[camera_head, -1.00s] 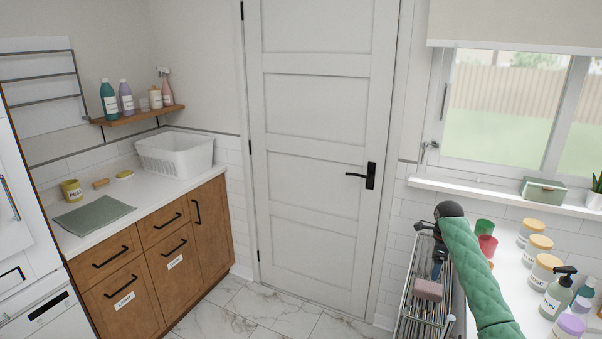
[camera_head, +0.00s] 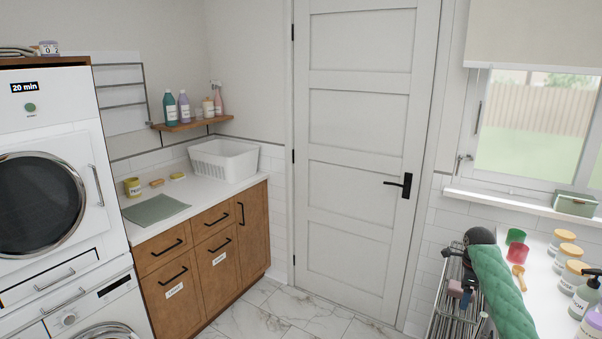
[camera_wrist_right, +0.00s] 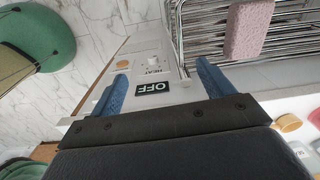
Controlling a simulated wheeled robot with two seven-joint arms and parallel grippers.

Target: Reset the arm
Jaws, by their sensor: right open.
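My right arm, in a green quilted sleeve, comes in at the lower right of the head view. Its right gripper (camera_head: 466,299) points down by a wire rack (camera_head: 440,318), small and partly hidden by the wrist. In the right wrist view the two blue fingers of the gripper (camera_wrist_right: 161,82) are spread apart with nothing held between them. Beyond them is a pale panel (camera_wrist_right: 155,62) with a dial marked HEAT and a black OFF label. My left gripper is not in view.
A pink block (camera_wrist_right: 247,28) lies on the rack close to the gripper. The right counter holds several jars (camera_head: 567,253), a red cup (camera_head: 517,253) and a green cup (camera_head: 515,236). A closed white door (camera_head: 365,150) and stacked machines (camera_head: 45,200) stand beyond. Marble floor is clear before the door.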

